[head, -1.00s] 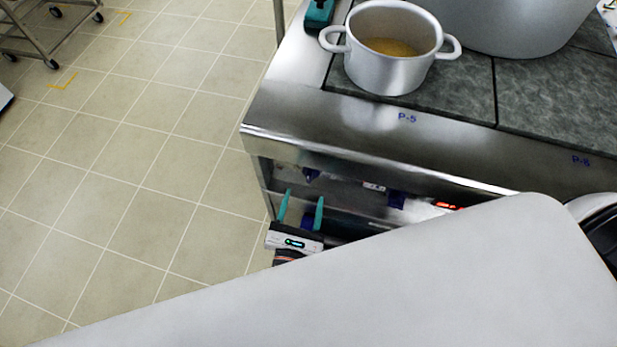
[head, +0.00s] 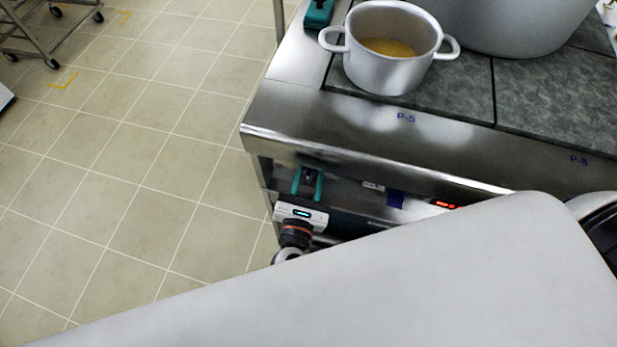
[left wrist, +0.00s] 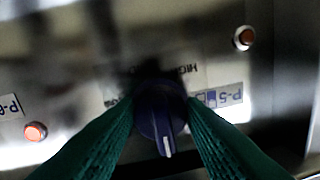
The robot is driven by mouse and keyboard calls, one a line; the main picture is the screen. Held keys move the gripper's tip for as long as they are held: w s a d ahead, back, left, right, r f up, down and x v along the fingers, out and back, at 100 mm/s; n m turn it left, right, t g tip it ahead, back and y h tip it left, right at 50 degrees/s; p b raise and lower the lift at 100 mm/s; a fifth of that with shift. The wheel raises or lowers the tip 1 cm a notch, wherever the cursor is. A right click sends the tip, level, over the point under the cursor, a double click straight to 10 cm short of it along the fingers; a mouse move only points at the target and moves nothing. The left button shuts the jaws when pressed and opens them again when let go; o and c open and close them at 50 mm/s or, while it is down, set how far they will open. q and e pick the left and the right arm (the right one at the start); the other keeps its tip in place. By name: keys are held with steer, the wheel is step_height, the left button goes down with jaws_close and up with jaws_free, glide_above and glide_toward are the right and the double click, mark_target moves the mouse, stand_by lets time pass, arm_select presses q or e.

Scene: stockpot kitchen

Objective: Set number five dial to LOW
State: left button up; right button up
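The number five dial is a dark blue knob (left wrist: 160,112) on the steel front panel, with an upside-down P-5 label (left wrist: 228,96) beside it in the left wrist view. Its white pointer mark points down in that picture, slightly right. An upside-down HIGH label (left wrist: 182,70) shows above the knob; lettering left of it is partly hidden. My left gripper (head: 309,176) has its green fingers on both sides of the knob, apparently shut on it; it also shows in the left wrist view (left wrist: 161,112). My right gripper is not in view.
A pot (head: 390,75) with yellowish contents stands above on the stove, beside a larger pot (head: 510,20).

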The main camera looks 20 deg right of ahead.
arm_select(q)
steer(key=shift+m, duration=0.5)
steer(key=shift+f+m, duration=0.1)
steer(key=shift+m, duration=0.9)
steer(key=m, duration=0.2)
steer(key=shift+m+b, duration=0.4)
steer(key=m, duration=0.2)
steer(key=shift+a+m+h, duration=0.1)
steer(key=shift+m+h, duration=0.2)
steer(key=shift+m, duration=0.1)
steer(key=m, duration=0.6)
steer(key=m+h+p, duration=0.1)
steer(key=m, duration=0.1)
steer(key=shift+r+m, duration=0.2)
steer(key=shift+m, duration=0.2)
steer(key=shift+a+m+p, duration=0.1)
steer(key=shift+m+p, duration=0.55)
steer(key=shift+m, duration=2.15)
